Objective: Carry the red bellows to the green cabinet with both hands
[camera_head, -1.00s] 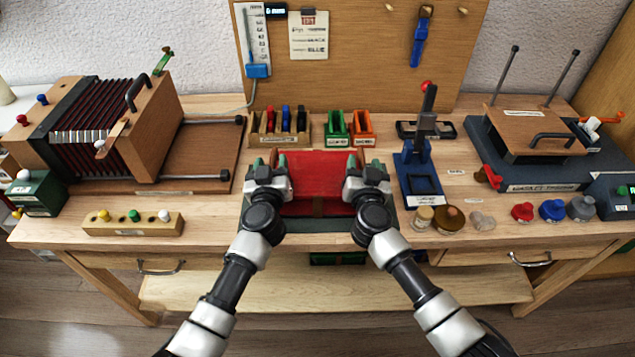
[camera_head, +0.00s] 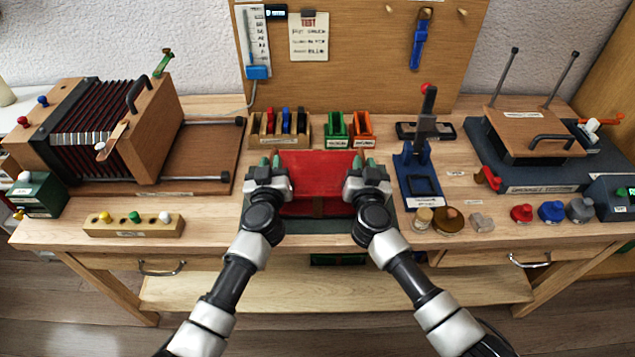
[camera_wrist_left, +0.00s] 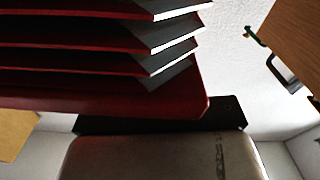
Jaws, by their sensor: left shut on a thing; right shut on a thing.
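The red bellows (camera_head: 318,170) is at the front middle of the workbench, between my two grippers. My left gripper (camera_head: 270,168) is shut on its left side and my right gripper (camera_head: 364,170) is shut on its right side. In the left wrist view the red bellows (camera_wrist_left: 120,95) shows its folded edges close up, with part of my gripper below it. A dark green surface shows under the front of the bellows; I cannot tell whether they touch.
A large wooden bellows device (camera_head: 155,125) stands left, with a row of knobs (camera_head: 133,227) before it. A blue stand (camera_head: 420,175) is close to the right of my right gripper. Small bins (camera_head: 337,130) stand behind. A press (camera_head: 530,150) and several coloured knobs (camera_head: 551,210) are at right.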

